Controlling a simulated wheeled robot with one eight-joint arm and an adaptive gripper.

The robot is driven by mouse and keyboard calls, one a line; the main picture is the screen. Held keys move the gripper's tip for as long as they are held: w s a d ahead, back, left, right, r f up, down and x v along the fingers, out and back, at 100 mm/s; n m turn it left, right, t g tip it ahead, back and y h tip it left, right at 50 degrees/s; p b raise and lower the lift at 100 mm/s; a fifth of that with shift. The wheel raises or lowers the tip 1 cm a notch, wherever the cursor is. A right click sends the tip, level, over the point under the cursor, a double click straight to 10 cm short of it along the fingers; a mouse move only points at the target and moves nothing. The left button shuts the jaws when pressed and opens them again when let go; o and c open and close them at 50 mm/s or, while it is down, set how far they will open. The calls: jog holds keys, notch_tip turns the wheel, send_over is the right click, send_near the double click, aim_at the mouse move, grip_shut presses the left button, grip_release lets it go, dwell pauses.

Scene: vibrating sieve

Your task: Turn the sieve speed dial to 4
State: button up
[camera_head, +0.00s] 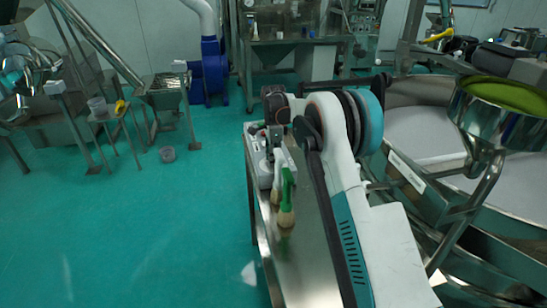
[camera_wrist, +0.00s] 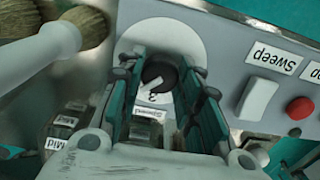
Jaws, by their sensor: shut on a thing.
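The speed dial (camera_wrist: 161,70) is a dark round knob on a white round plate (camera_wrist: 180,40) in the wrist view. A white pointer mark and what looks like a digit 3 show near it, but I cannot read the setting surely. My gripper (camera_wrist: 158,78) has one finger on each side of the knob and is shut on it. The fingers hide part of the scale. A label that seems to read "Speed" shows upside down between the fingers. In the head view the grey control box (camera_head: 262,165) stands on the metal table, with my arm reaching over it.
A white switch (camera_wrist: 257,98) labelled "Sweep" and a red button (camera_wrist: 299,108) sit to the right on the panel. A pale-handled brush (camera_wrist: 45,45) lies close at left. A green-handled brush (camera_head: 287,200) stands on the metal table (camera_head: 300,260). The large sieve (camera_head: 420,135) is at right.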

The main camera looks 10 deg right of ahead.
jog(key=o, duration=1.1)
jog(key=shift+r, duration=0.1)
notch_tip(320, 180, up, 12)
jog(key=shift+f, duration=0.1)
